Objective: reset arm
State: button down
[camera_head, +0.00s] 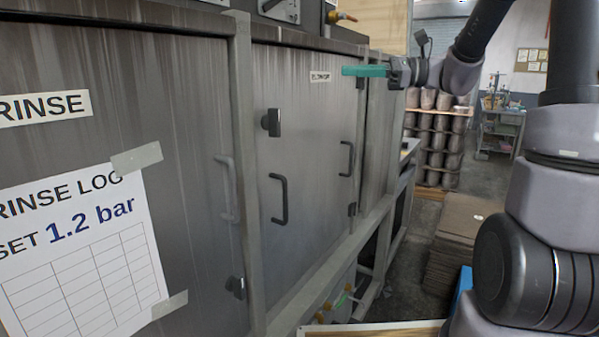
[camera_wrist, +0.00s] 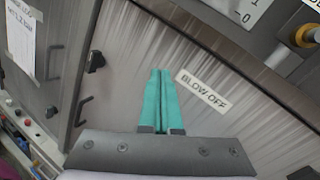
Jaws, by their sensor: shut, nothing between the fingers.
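My gripper (camera_head: 350,71) is at the upper middle of the head view, its teal fingers pointing left toward the grey cabinet front. In the wrist view its two teal fingers (camera_wrist: 160,74) lie side by side, shut and empty. Behind them is the cabinet door with the "BLOW OFF" label (camera_wrist: 202,92), which also shows small in the head view (camera_head: 320,76). The fingers look apart from the door, though the gap is hard to judge. My arm reaches in from the right side of the head view.
Cabinet doors carry black handles (camera_head: 279,198) and latch knobs (camera_head: 271,122). A "RINSE LOG" sheet (camera_head: 85,250) is taped at left. A rack of brown containers (camera_head: 436,135) and a flat brown stack (camera_head: 462,232) stand to the right. Open floor (camera_head: 482,182) shows beyond.

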jog(key=s+d+f+n+g+h, duration=0.1)
jog(key=s+f+n+h, duration=0.3)
jog(key=s, duration=0.3)
jog(key=s+d+f+n+h, duration=0.1)
jog(key=s+f+n+h, duration=0.3)
jog(key=s, duration=0.3)
jog(key=s+d+n+t+h, duration=0.3)
jog(key=s+d+t+h, duration=0.1)
jog(key=d+h, duration=0.3)
jog(key=shift+s+d+t+h, duration=0.15)
jog(key=shift+d+t+h, duration=0.2)
jog(key=shift+d, duration=0.7)
jog(key=shift+r, duration=0.1)
